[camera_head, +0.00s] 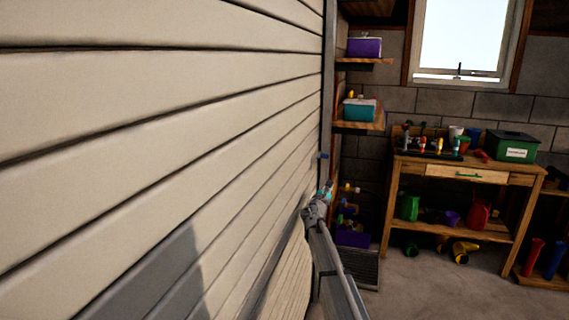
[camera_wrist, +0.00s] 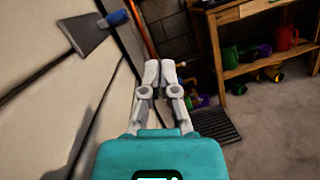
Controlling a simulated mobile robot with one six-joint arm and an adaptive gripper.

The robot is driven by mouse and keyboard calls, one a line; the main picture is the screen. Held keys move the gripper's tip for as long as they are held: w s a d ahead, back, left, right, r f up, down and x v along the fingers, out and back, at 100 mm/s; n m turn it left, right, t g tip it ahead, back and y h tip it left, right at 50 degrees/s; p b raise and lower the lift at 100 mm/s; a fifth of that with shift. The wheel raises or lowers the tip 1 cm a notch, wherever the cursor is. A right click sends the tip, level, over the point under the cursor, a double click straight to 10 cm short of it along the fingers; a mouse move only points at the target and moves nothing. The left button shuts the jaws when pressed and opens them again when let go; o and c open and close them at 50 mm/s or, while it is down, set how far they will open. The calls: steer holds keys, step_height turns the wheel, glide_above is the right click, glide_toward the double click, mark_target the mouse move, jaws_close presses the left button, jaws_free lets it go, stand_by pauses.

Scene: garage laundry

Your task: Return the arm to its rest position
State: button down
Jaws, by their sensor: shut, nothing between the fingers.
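My gripper (camera_wrist: 159,68) shows in the wrist view with its two pale fingers close together and nothing between them. In the head view my arm reaches forward from the bottom edge, and the gripper (camera_head: 320,196) is small, beside the slatted wall. Part of the gripper is hard to make out there. The arm runs close along the wall; I cannot tell if it touches.
A cream slatted wall (camera_head: 150,130) fills the left. A wooden workbench (camera_head: 430,160) holds a green box (camera_head: 511,147) and pots. Shelves with bins stand at the corner. A dark grate (camera_wrist: 215,127) lies on the floor. Concrete floor (camera_head: 440,285) is clear before the bench.

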steer(key=s+d+f+m+g, duration=0.35)
steer(key=s+f+m, duration=0.2)
steer(key=s, duration=0.35)
steer(key=s+d+f+m+g, duration=0.3)
steer(key=s+f+m+g, duration=0.1)
steer(key=s+m, duration=0.35)
steer(key=s+d+f+m+g, duration=0.35)
steer(key=s+m, duration=0.25)
steer(key=s, duration=0.3)
steer(key=s+a+f+m+g+y, duration=0.2)
steer(key=s+a+f+m+y, duration=0.15)
steer(key=s, duration=0.45)
steer(key=s+a+f+m+g+y, duration=0.2)
steer(key=s+a+f+g, duration=0.15)
steer(key=s, duration=0.45)
steer(key=s+a+f+m+g+y, duration=0.1)
steer(key=s+a+f+m+y, duration=0.2)
steer(key=s, duration=0.5)
step_height(320, 180, up, 24)
steer(key=a+p, duration=0.1)
steer(key=p, duration=2.3)
steer(key=shift+s+a+r+g+y, duration=0.25)
steer(key=shift+s+a+g+y, duration=0.1)
steer(key=shift+s, duration=0.05)
steer(key=shift+f+n, duration=0.1)
steer(key=shift+n, duration=0.15)
